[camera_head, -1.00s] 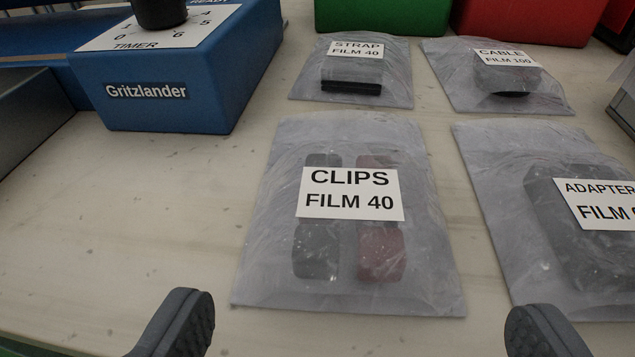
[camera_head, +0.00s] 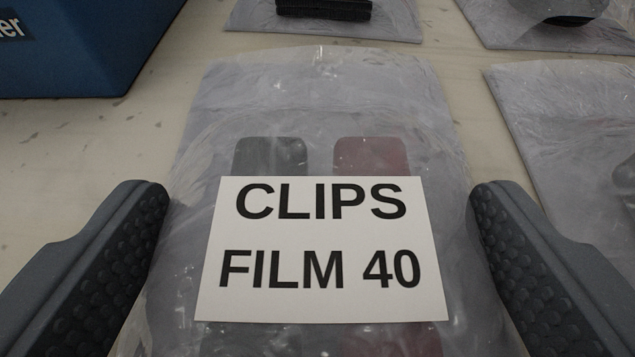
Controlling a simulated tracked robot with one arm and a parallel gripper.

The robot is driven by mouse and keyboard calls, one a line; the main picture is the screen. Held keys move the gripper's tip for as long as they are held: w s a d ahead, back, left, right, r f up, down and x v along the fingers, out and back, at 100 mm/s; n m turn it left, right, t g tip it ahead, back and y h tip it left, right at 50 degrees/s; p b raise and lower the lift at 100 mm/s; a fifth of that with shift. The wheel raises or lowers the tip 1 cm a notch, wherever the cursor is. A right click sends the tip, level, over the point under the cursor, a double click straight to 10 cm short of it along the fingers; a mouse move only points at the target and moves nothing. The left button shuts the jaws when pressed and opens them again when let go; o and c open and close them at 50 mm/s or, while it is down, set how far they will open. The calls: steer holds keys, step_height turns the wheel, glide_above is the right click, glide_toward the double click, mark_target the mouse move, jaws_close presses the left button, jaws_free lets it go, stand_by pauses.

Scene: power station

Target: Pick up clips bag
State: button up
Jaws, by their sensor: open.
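The clips bag (camera_head: 320,110) is a clear plastic bag with a white label reading CLIPS FILM 40. Dark clips and red clips show through the plastic. The bag lies flat on the table and fills the middle of the view; its near edge is out of frame. My gripper (camera_head: 319,210) is open, with one dark, studded finger at the left side of the bag and the other at the right side. Nothing is gripped between the fingers. I cannot tell whether the fingers touch the bag's edges.
A blue box (camera_head: 80,45) stands at the upper left. A bag with a black item (camera_head: 325,22) lies behind the clips bag, and another bag (camera_head: 555,25) is at the upper right. A further bag (camera_head: 575,120) lies close on the right. Bare table (camera_head: 150,135) shows at the left.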

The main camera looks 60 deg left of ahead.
steer(key=c, duration=1.1)
